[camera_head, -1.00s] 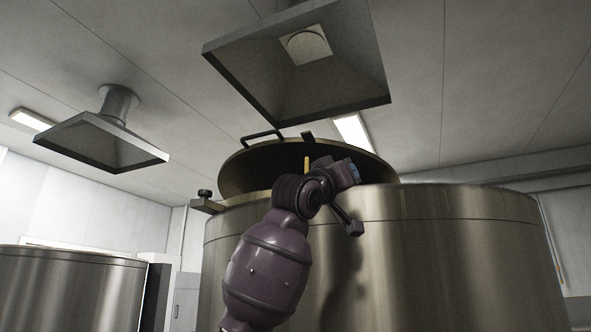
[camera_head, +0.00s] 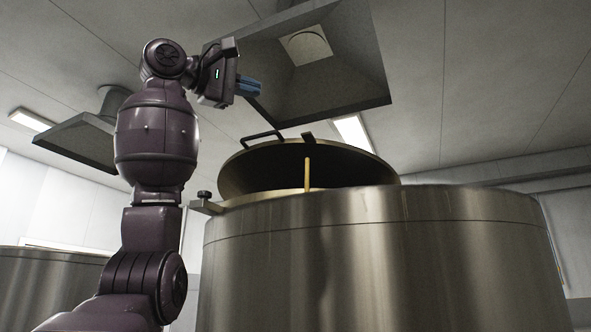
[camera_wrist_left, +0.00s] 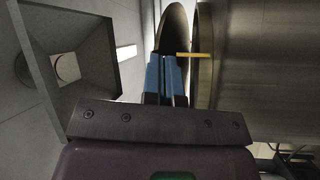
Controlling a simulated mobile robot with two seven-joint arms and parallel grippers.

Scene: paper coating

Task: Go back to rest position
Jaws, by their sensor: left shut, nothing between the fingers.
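My left gripper (camera_head: 248,87) is raised high at the upper left of the head view, in front of the hood. Its blue fingers are together with nothing between them; they also show in the left wrist view (camera_wrist_left: 167,75). It is apart from the large steel tank (camera_head: 385,265), above and left of its rim. A thin yellow stick (camera_head: 307,173) stands upright in the tank's opening, under the tilted open lid (camera_head: 262,170). The stick also shows in the left wrist view (camera_wrist_left: 195,54). My right gripper is not in view.
An extractor hood (camera_head: 345,75) hangs over the tank, close behind my left gripper in the picture. A second hood (camera_head: 85,140) is partly behind my arm. Another tank (camera_head: 45,285) stands at the lower left.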

